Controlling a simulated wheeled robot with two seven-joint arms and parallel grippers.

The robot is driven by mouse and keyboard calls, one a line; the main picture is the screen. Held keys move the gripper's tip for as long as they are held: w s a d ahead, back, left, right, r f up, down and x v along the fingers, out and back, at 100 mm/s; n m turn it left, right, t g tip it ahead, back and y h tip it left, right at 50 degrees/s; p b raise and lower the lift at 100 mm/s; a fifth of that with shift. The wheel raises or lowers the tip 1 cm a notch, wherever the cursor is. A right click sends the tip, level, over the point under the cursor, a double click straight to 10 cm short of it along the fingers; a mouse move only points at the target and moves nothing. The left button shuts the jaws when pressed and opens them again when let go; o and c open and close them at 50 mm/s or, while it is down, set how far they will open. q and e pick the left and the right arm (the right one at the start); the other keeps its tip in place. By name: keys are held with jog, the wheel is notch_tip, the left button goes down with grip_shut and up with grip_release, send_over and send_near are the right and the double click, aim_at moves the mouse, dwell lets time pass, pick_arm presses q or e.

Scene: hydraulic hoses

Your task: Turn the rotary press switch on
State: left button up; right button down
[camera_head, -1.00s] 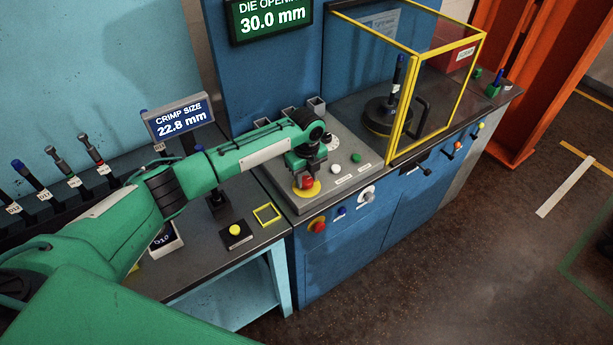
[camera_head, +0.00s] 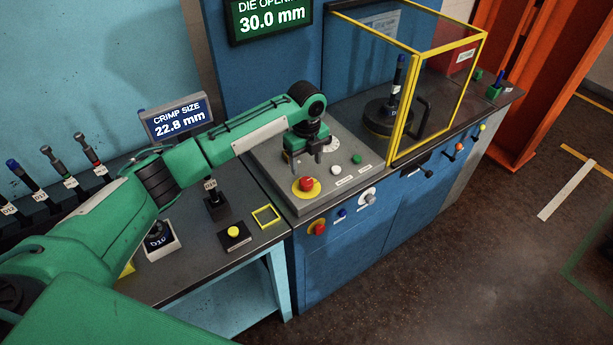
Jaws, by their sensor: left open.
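My left gripper (camera_head: 305,163) is open and empty, pointing down above the sloped grey control panel (camera_head: 285,195). A red mushroom button (camera_head: 306,184) on a yellow disc sits on the panel just below and in front of its fingers, apart from them. A white button (camera_head: 337,170) and a green button (camera_head: 356,158) lie to the right. A white dial face partly shows behind the gripper. On the blue cabinet's front are a red knob on a yellow plate (camera_head: 318,229) and a white round knob (camera_head: 367,197). I cannot tell which control is the rotary press switch. My right gripper is out of view.
A yellow-framed clear guard (camera_head: 411,100) encloses the press to the right. On the left bench (camera_head: 205,250) are a yellow button box (camera_head: 234,233), a yellow square outline and several dark tools. A crimp size display (camera_head: 180,118) stands behind my left arm.

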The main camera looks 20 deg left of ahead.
pick_arm(q)
notch_tip(320, 180, up, 7)
jog(key=b, duration=0.1)
dwell(0.5)
